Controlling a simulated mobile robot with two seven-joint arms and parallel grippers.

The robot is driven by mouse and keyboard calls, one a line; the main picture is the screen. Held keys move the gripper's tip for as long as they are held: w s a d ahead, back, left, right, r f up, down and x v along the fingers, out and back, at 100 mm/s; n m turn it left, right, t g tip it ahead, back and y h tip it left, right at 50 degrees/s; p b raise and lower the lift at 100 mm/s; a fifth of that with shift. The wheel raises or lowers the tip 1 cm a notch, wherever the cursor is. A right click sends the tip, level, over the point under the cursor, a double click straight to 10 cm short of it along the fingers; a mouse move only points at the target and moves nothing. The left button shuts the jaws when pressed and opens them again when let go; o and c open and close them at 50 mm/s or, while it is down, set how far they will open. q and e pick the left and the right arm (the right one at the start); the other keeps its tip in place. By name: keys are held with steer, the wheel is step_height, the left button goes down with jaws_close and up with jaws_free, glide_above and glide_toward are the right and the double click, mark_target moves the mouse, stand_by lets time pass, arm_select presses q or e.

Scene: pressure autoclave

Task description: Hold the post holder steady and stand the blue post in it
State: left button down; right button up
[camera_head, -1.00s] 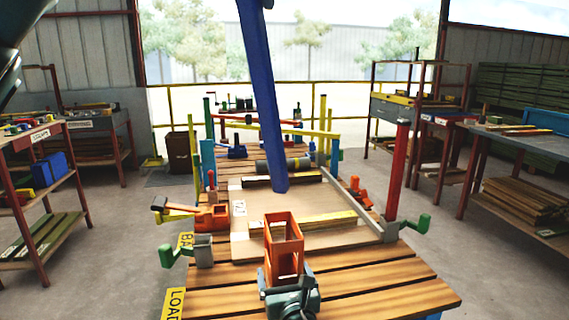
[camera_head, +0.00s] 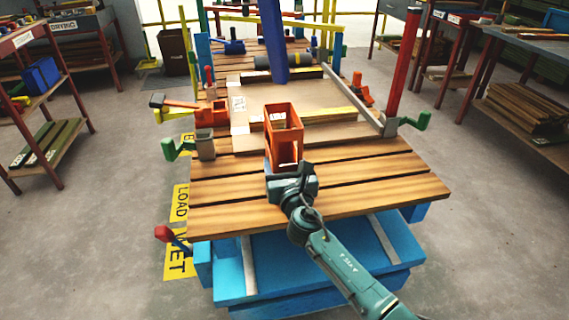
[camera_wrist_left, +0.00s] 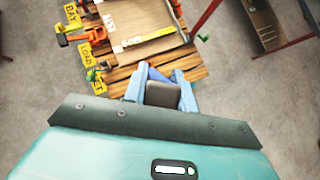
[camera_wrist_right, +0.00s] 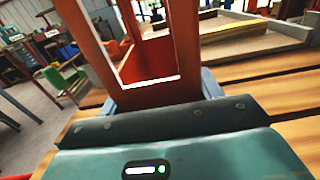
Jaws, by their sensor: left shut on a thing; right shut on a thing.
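The orange post holder (camera_head: 297,139), an open square frame, stands upright on the near end of the slatted cart top. My right gripper (camera_head: 288,172) is shut on its lower part; the holder also fills the upper right wrist view (camera_wrist_right: 186,48). The long blue post (camera_head: 272,38) hangs nearly upright, its lower end showing just above and apart from the holder's top in the head view. I cannot tell how far behind the holder it is. My left gripper, outside the head view, is shut on the post in the left wrist view (camera_wrist_left: 160,88), high above the cart.
The slatted cart top (camera_head: 400,190) carries a board (camera_head: 245,143) with a yellow strip behind the holder. A red upright post (camera_head: 403,65) and a green crank (camera_head: 415,121) stand at right; another green crank (camera_head: 178,149) is at left. Shelves flank the cart, with open floor between.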

arm_select(q)
step_height(320, 180, down, 12)
stand_by(1.5)
steer(key=shift+f, duration=0.1)
steer(key=c, duration=1)
jaws_free()
steer(key=shift+c, duration=0.2)
steer(key=shift+f, duration=0.1)
steer(key=v, duration=1.2)
